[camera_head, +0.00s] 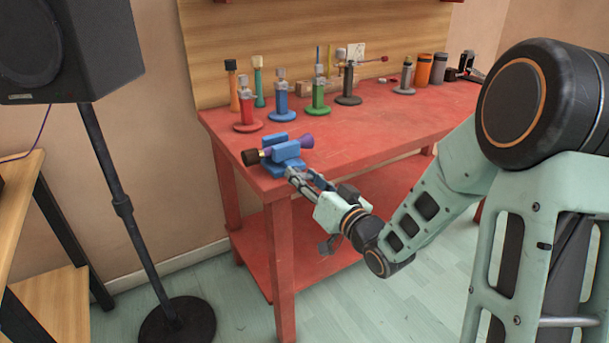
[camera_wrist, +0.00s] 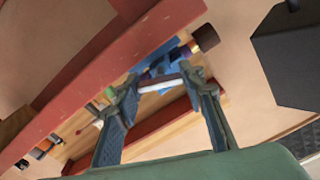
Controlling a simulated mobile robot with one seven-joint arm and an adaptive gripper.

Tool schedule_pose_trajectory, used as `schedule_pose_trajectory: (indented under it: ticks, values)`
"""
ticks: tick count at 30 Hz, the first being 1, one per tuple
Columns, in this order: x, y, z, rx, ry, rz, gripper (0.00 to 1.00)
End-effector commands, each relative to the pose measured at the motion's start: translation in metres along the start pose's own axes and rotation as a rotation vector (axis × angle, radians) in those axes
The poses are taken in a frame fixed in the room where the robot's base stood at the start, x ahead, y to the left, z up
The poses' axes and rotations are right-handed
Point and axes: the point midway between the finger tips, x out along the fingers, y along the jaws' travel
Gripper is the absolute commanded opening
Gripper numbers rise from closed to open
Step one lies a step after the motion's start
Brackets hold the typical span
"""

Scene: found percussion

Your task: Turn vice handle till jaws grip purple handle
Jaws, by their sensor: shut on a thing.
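The blue vice (camera_head: 287,152) is at the left front corner of the red bench. A tool with a purple handle (camera_head: 307,141) and a black head (camera_head: 251,157) lies across the vice between its jaws. I cannot tell whether both jaws touch the handle. My gripper (camera_head: 302,178) is at the vice's front, just off the bench edge. The blue vice (camera_wrist: 165,64) and the dark tool head (camera_wrist: 206,38) show behind the bar.
The red bench (camera_head: 355,130) carries several upright tools behind the vice, including red, blue and green ones. Bottles and cans stand at its far right. A black speaker (camera_head: 70,45) on a stand (camera_head: 130,215) is at the left. The bench's front middle is clear.

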Motion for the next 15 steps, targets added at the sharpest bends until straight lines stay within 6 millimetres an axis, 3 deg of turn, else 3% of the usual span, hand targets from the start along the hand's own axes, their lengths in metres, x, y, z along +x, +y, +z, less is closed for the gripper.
schedule_pose_trajectory:
  ticks: [15]
  values:
    - [0.0000,-0.0004,-0.0034,0.476,0.001,0.002,0.13]
